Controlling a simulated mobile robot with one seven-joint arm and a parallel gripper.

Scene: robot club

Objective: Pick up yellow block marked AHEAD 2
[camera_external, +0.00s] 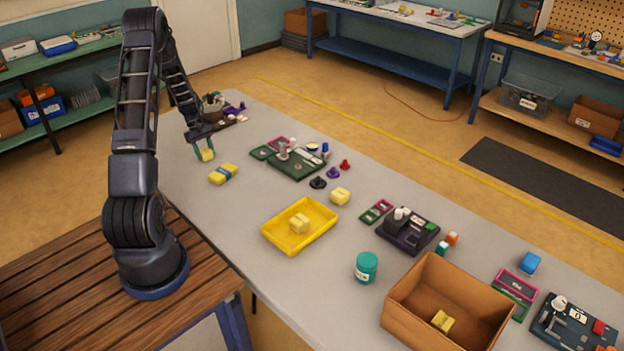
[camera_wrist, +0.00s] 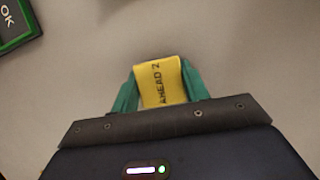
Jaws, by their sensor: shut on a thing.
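The yellow block marked AHEAD 2 (camera_wrist: 160,82) is between the green fingers of my gripper (camera_wrist: 160,90) in the wrist view, with its black lettering facing the camera. In the external view my gripper (camera_external: 204,150) is shut on the block (camera_external: 207,155) near the table's left end. The block looks close to the tabletop; I cannot tell whether it touches it. Another yellow block with a blue band (camera_external: 223,174) lies on the table just in front of the gripper.
A yellow tray (camera_external: 270,237) holds a pale yellow block (camera_external: 299,222). Another pale yellow block (camera_external: 340,196) lies beside it. A cardboard box (camera_external: 400,322) holds a yellow block (camera_external: 442,321). A teal jar (camera_external: 366,267) and several green and dark boards stand along the table.

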